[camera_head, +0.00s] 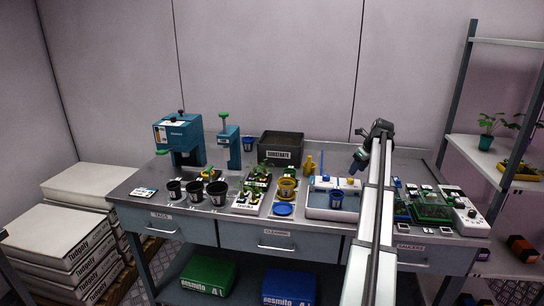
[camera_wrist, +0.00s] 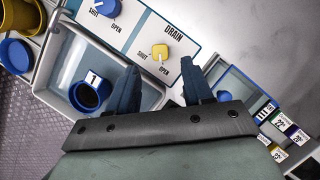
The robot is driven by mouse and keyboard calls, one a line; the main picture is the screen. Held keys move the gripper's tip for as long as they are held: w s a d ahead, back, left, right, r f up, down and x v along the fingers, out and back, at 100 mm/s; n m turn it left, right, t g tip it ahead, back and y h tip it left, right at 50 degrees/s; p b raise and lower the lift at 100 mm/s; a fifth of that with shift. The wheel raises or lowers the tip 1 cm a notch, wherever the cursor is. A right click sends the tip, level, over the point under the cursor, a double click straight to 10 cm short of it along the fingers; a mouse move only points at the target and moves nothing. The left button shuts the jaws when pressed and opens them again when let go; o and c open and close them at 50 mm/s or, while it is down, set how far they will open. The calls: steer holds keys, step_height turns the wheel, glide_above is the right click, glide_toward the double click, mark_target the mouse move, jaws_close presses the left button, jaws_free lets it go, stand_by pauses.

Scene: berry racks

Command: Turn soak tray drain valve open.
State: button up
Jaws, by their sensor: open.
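The soak tray (camera_head: 312,212) is a white tray on the bench, right of centre. Its back panel bears a yellow drain valve knob (camera_wrist: 160,51) below the word DRAIN, with SHUT to its lower left and OPEN below it. I cannot tell its exact setting. The yellow knob also shows small in the head view (camera_head: 350,180). My gripper (camera_wrist: 160,68) is open and empty, its dark fingers to either side of the knob in the picture and apart from it. In the head view my gripper (camera_head: 358,164) is above the tray's back edge, partly hidden by my arm.
A blue knob (camera_wrist: 107,8) with its own SHUT and OPEN marks sits left of the yellow one. A blue pot (camera_wrist: 86,96) marked 1 stands in the tray. A yellow pot (camera_head: 287,187) is left of the tray.

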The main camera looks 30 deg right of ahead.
steer(key=v, duration=0.8)
steer(key=w+a+f+n+t+y, duration=0.1)
steer(key=w+a+n, duration=0.5)
steer(key=w+a, duration=0.7)
steer(key=w+a+f+n+t+y, duration=0.1)
steer(key=w+a+f+n+t, duration=0.2)
steer(key=w+a, duration=1)
steer(key=n, duration=0.3)
steer(key=shift+t+y, duration=0.4)
steer(key=shift+w, duration=0.1)
